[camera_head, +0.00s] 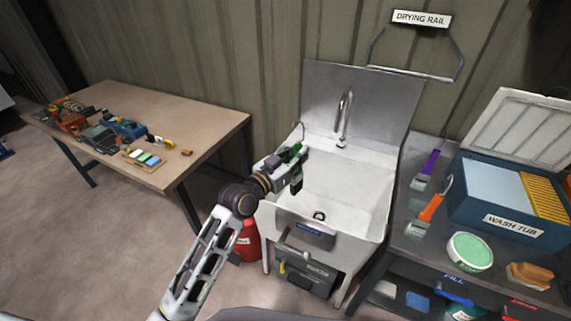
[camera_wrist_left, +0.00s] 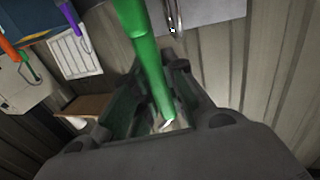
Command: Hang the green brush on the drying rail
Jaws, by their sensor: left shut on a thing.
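My left gripper (camera_head: 296,168) is over the left side of the sink basin, below the rail's height. It is shut on the green brush (camera_head: 298,149), of which only a small part shows in the head view. In the left wrist view, the brush's green handle (camera_wrist_left: 147,50) runs up from between the fingers. A thin hook shows above the gripper in the head view. The drying rail (camera_head: 412,73) is a thin grey bar on the back wall, up and to the right of my gripper, apart from the brush. My right gripper is not in view.
The sink (camera_head: 343,196) has a tall tap (camera_head: 343,118) and a steel backsplash. The right bench holds a purple brush (camera_head: 427,168), an orange brush (camera_head: 430,209) and a blue wash tub (camera_head: 473,197). A wooden table (camera_head: 190,118) with tools stands left.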

